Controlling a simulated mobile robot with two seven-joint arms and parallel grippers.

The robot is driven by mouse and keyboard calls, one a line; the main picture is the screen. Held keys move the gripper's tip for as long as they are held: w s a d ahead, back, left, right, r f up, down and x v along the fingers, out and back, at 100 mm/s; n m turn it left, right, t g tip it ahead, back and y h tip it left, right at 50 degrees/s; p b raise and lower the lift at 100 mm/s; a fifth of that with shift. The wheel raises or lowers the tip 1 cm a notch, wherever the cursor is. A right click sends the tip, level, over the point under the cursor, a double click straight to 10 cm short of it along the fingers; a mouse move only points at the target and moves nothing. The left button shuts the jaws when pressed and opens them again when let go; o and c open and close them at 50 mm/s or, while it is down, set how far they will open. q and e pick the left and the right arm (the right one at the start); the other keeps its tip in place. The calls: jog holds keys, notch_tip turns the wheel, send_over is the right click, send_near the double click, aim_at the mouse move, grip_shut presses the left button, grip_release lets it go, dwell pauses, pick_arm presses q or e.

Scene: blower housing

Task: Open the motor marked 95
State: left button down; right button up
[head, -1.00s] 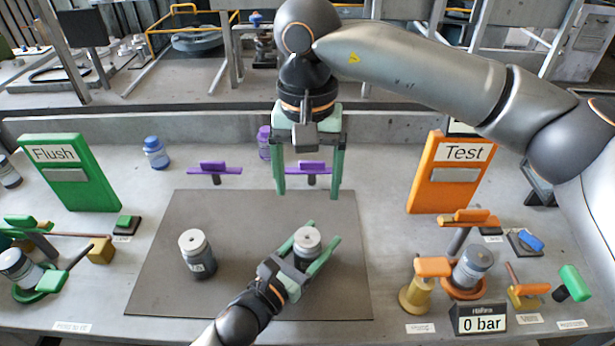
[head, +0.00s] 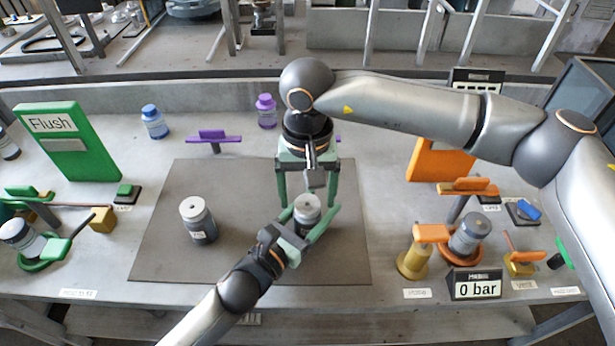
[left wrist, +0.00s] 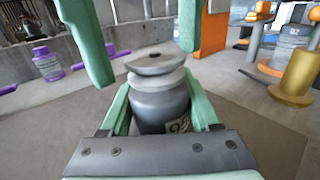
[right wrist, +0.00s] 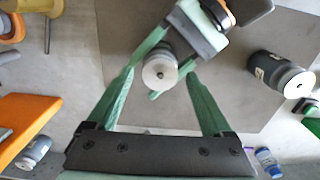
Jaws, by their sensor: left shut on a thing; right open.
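A grey motor with a pale cap (head: 307,210) stands on the dark mat (head: 160,262). Its partly hidden label in the left wrist view (left wrist: 160,105) seems to read 95. My left gripper (head: 310,216) is shut on its body from the front, one finger on each side. My right gripper (head: 307,197) points down from above, open, its fingers apart on either side of the cap. In the right wrist view the round cap (right wrist: 160,73) lies between these fingers, with a gap on both sides. A second similar motor (head: 198,222) stands to the left, free of both grippers.
A green Flush panel (head: 66,142) and a fixture stand at left. An orange Test panel (head: 440,165), partly behind my right arm, and a fixture with a 0 bar display (head: 474,285) stand at right. Blue (head: 154,122) and purple (head: 266,110) bottles are behind.

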aim_at(307, 203)
jog(key=shift+f, duration=0.35)
jog(key=shift+c, duration=0.4)
grip_shut()
jog(key=shift+r, duration=0.2)
dwell(0.8)
jog(key=shift+r, duration=1)
jog(key=shift+r, duration=2)
pick_arm(q)
jog(key=shift+c, duration=0.2)
grip_release()
